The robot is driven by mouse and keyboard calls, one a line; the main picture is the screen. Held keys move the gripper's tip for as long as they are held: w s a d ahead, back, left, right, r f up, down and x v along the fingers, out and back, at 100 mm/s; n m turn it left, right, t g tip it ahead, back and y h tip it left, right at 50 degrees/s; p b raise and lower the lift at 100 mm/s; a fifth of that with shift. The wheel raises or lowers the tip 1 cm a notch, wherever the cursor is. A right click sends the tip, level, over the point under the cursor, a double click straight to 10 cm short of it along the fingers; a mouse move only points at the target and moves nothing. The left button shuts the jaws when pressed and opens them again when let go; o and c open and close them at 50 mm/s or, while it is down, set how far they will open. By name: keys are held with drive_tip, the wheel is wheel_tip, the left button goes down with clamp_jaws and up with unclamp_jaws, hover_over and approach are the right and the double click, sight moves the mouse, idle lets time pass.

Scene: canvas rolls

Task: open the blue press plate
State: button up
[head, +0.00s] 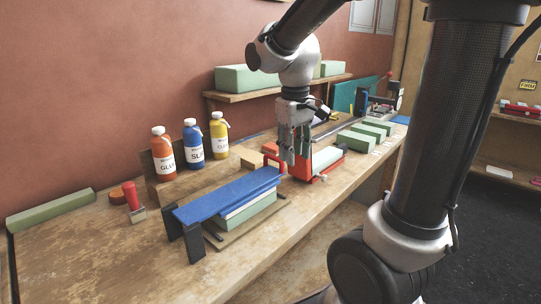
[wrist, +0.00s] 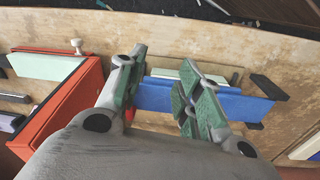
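The blue press plate (head: 225,197) lies flat over a green block (head: 248,212) topped with a pale sheet, in the head view. A black upright (head: 192,241) stands at its near left end, and a red handle (head: 272,152) rises by its far right end. My gripper (head: 293,158) points down near that far end, beside the red frame (head: 325,160). In the wrist view the fingers (wrist: 160,68) are apart with nothing held. The plate (wrist: 245,105) passes behind the right finger, and a bit of red shows by the left finger. Contact cannot be told.
Three bottles, red (head: 162,155), blue (head: 193,146) and yellow (head: 219,137), stand behind the plate. Several green blocks lie farther along the bench. A wall shelf (head: 280,91) hangs behind. The bench's near left is bare.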

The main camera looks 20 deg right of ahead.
drive_tip(key=w+a+f+n, duration=0.1)
drive_tip(key=w+f, duration=0.1)
drive_tip(key=w, duration=0.6)
drive_tip(key=n+h, duration=0.1)
approach(272, 157)
drive_tip(key=f, duration=0.2)
drive_tip(key=d+f, duration=0.1)
drive_tip(key=f, duration=0.5)
drive_tip(key=shift+w+d+f, duration=0.15)
drive_tip(key=shift+w+d, duration=0.05)
drive_tip(key=shift+d, duration=0.15)
clamp_jaws()
